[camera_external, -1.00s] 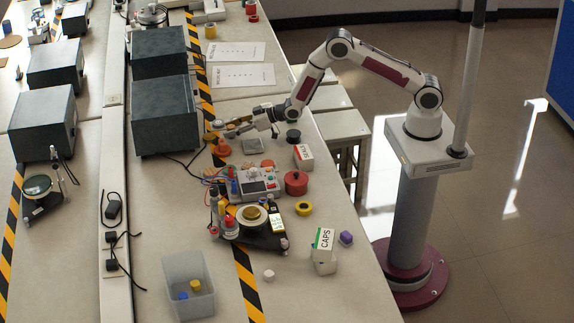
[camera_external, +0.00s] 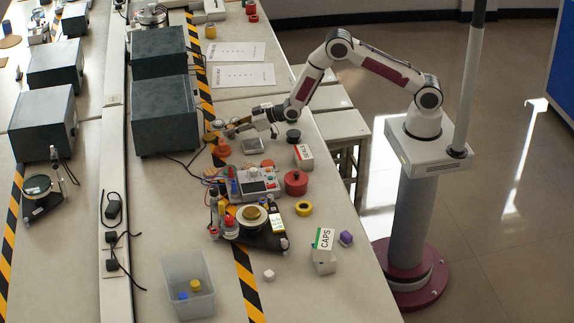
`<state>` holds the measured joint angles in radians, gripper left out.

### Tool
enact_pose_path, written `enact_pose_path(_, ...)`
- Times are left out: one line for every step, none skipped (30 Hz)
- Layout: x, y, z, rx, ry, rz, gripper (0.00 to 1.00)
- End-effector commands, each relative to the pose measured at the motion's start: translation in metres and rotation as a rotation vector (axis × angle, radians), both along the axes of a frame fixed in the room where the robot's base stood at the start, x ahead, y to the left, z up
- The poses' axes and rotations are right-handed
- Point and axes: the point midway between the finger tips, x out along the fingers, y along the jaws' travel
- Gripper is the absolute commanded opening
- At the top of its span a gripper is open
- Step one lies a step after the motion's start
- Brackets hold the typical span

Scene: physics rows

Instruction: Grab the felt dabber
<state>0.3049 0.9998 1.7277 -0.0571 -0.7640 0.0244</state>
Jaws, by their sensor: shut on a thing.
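My gripper (camera_external: 228,129) reaches in from the right over the bench, near the front corner of a dark grey box. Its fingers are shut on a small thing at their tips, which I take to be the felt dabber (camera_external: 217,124). The dabber is tiny here and partly hidden by the fingers, so its shape is unclear. I cannot tell whether it touches the bench. An orange cone-like piece (camera_external: 221,149) stands just below the fingertips in the picture.
A grey square plate (camera_external: 252,146) and a dark round cap (camera_external: 293,136) lie close to my gripper. The dark grey box (camera_external: 166,115) stands to its left. An instrument with a screen (camera_external: 257,184) and a red pot (camera_external: 296,183) are nearer the camera.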

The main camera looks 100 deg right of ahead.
Motion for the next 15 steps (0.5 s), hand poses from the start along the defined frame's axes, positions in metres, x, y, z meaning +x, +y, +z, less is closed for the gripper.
enact_pose_path(0.0, 0.0, 0.0, 0.0, 0.0, 0.0, 0.02)
enact_pose_path(0.0, 0.0, 0.0, 0.0, 0.0, 0.0, 0.02)
enact_pose_path(0.0, 0.0, 0.001, 0.0, 0.0, 0.0, 0.02)
enact_pose_path(0.0, 0.0, 0.001, 0.0, -0.001, 0.0, 0.02)
enact_pose_path(0.0, 0.0, 0.001, 0.0, -0.001, 0.0, 0.02)
enact_pose_path(0.0, 0.0, 0.002, 0.0, -0.001, 0.0, 0.02)
enact_pose_path(0.0, 0.0, 0.004, 0.0, -0.001, 0.0, 0.02)
enact_pose_path(0.0, 0.0, 0.005, -0.001, -0.002, 0.0, 0.02)
enact_pose_path(0.0, 0.0, 0.007, -0.001, -0.002, 0.0, 0.02)
enact_pose_path(0.001, 0.0, 0.009, -0.001, -0.002, 0.0, 0.02)
enact_pose_path(0.001, 0.0, 0.01, -0.001, -0.002, 0.0, 0.02)
enact_pose_path(0.0, 0.0, 0.013, 0.0, -0.001, 0.0, 0.02)
enact_pose_path(0.0, 0.0, 0.016, 0.0, -0.001, 0.0, 0.02)
enact_pose_path(0.0, 0.0, 0.018, -0.001, -0.002, 0.0, 0.02)
enact_pose_path(0.0, 0.0, 0.023, -0.001, -0.002, 0.0, 0.02)
